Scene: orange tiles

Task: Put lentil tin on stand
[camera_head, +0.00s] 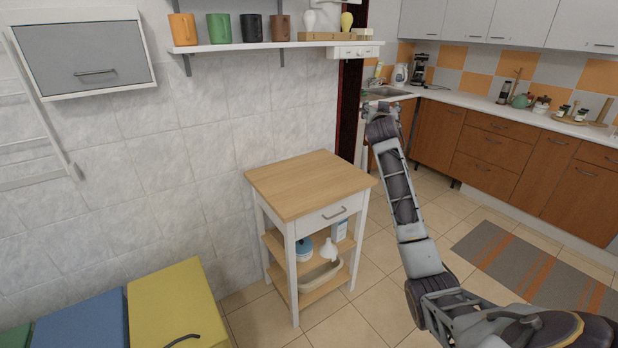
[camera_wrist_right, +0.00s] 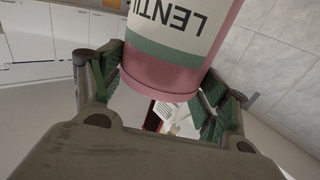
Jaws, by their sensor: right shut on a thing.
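The lentil tin (camera_wrist_right: 180,40) shows large in the right wrist view, pink with a white label reading "LENTIL" and a green band. My right gripper (camera_wrist_right: 157,88) is shut on it, with green-padded fingers at both sides of its lower pink part. In the head view my right gripper (camera_head: 379,109) is raised at the far end of the arm, and I cannot make out the tin there. A white stand with a bare wooden top (camera_head: 309,184) is left of and below the gripper. My left gripper is not in view.
The stand's lower shelves hold a blue-and-white container (camera_head: 304,249), a white funnel-like thing (camera_head: 329,252) and a tray (camera_head: 320,275). A wall shelf (camera_head: 250,46) with several mugs is above. A yellow bin (camera_head: 172,305) is lower left. Counters (camera_head: 500,110) line the right.

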